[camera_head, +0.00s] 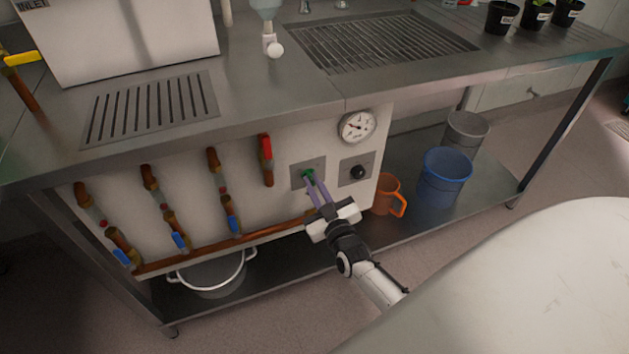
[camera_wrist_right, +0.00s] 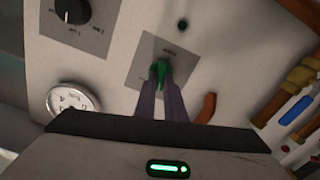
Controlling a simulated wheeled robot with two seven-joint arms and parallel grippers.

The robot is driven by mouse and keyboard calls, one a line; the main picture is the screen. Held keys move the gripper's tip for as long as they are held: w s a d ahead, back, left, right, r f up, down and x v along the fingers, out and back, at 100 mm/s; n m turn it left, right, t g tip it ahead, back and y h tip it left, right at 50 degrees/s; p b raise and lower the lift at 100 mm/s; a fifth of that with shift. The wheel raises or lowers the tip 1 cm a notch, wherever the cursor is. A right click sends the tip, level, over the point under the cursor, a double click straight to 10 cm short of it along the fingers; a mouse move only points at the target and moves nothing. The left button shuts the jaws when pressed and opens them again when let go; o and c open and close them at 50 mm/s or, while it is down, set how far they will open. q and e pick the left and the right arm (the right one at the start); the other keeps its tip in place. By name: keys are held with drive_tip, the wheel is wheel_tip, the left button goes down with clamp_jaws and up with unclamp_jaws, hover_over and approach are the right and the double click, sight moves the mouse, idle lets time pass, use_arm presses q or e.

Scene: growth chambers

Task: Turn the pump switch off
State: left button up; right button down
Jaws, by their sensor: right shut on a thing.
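The pump switch is a green knob (camera_head: 308,174) on a grey square plate (camera_head: 298,183) on the white panel under the bench. It also shows as a green knob (camera_wrist_right: 159,71) in the right wrist view, on its plate (camera_wrist_right: 182,62). My right gripper (camera_head: 310,180) reaches up to it from below. Its two purple fingers (camera_wrist_right: 161,84) are shut on the green knob and partly hide it. The plate's lettering is too small to read. My left gripper is in neither view.
A black knob (camera_head: 358,172) on another plate sits right of the switch, below a round gauge (camera_head: 357,125). A red-handled valve (camera_head: 266,152) is to the left, with several blue-handled pipes beyond. An orange jug (camera_head: 386,190) and a blue bucket (camera_head: 444,178) stand on the lower shelf.

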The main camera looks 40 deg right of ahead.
drive_tip(key=n, duration=0.5)
drive_tip(key=shift+a+f+n, duration=0.15)
drive_tip(key=shift+a+n, duration=0.05)
drive_tip(key=shift+n, duration=0.2)
idle(0.4)
drive_tip(key=c, duration=1.8)
unclamp_jaws()
drive_tip(key=shift+c, duration=0.2)
wheel_tip(320, 180, up, 9)
drive_tip(key=p, duration=0.4)
drive_tip(key=shift+r, duration=0.55)
